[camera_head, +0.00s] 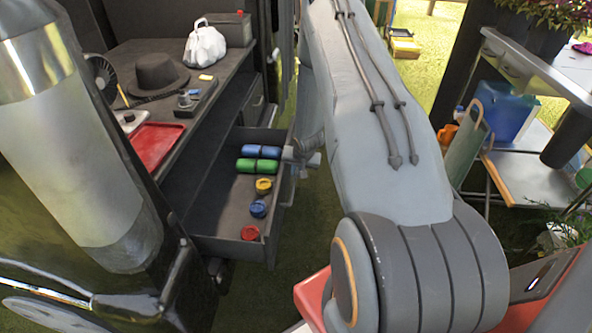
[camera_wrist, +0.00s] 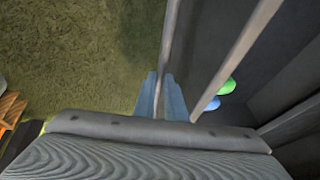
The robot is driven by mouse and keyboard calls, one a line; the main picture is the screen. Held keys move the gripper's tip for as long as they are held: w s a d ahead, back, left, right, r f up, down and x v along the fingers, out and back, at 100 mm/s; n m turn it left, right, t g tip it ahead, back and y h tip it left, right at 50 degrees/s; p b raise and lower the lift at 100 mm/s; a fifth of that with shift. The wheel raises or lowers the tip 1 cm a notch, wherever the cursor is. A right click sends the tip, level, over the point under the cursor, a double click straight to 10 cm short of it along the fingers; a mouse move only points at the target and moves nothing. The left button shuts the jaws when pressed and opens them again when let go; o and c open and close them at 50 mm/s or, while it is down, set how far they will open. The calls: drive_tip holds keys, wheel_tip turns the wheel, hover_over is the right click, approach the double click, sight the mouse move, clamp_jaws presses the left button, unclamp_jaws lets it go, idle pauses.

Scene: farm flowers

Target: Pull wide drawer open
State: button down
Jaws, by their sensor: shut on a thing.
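The wide drawer (camera_head: 228,248) is pulled out from under the dark workbench. Inside it lie blue and green cylinders (camera_head: 258,158) at the back, and yellow, blue and red round items nearer the front. My gripper (camera_head: 301,158) is at the drawer's outer front, partly hidden by my arm. In the wrist view, my gripper's bluish fingers (camera_wrist: 161,96) are closed around the thin handle bar (camera_wrist: 169,45). The drawer front's top edge (camera_wrist: 238,55) runs beside the bar, with a green and a blue item (camera_wrist: 212,103) behind it.
The workbench top holds a dark hat (camera_head: 158,75), a white bag (camera_head: 205,44) and a red tray (camera_head: 157,145). A metal table (camera_head: 530,70) with a shelf and a blue container (camera_head: 500,108) stands at right. Grass shows beside the drawer front.

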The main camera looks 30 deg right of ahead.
drive_tip(key=shift+w+d+r, duration=0.25)
drive_tip(key=shift+w+r, duration=0.05)
drive_tip(key=c, duration=1.8)
unclamp_jaws()
drive_tip(key=shift+s+a+f, duration=0.1)
drive_tip(key=shift+s+f, duration=0.05)
drive_tip(key=v, duration=0.7)
drive_tip(key=shift+s+r+p, duration=0.25)
drive_tip(key=shift+r+p, duration=0.1)
drive_tip(key=shift+p, duration=0.05)
drive_tip(key=shift+r, duration=0.1)
drive_tip(key=s+a+r+n+p, duration=0.25)
drive_tip(key=a+r, duration=0.25)
drive_tip(key=r, duration=0.6)
drive_tip(key=s+a+r+n+g+p, duration=0.2)
drive_tip(key=s+a+r+p, duration=0.1)
drive_tip(key=s+a+r, duration=0.6)
drive_tip(key=s+a+r+n+g+y+p, duration=0.1)
drive_tip(key=s+a+r+n+g+p, duration=0.1)
drive_tip(key=s+a+r, duration=0.8)
drive_tip(key=s+r+n+p, duration=0.1)
drive_tip(key=s+r, duration=0.3)
drive_tip(key=s, duration=0.3)
drive_tip(key=shift+s+a+r+n+g, duration=0.3)
drive_tip(key=shift+s+n+g, duration=0.05)
drive_tip(key=shift+s+g, duration=0.05)
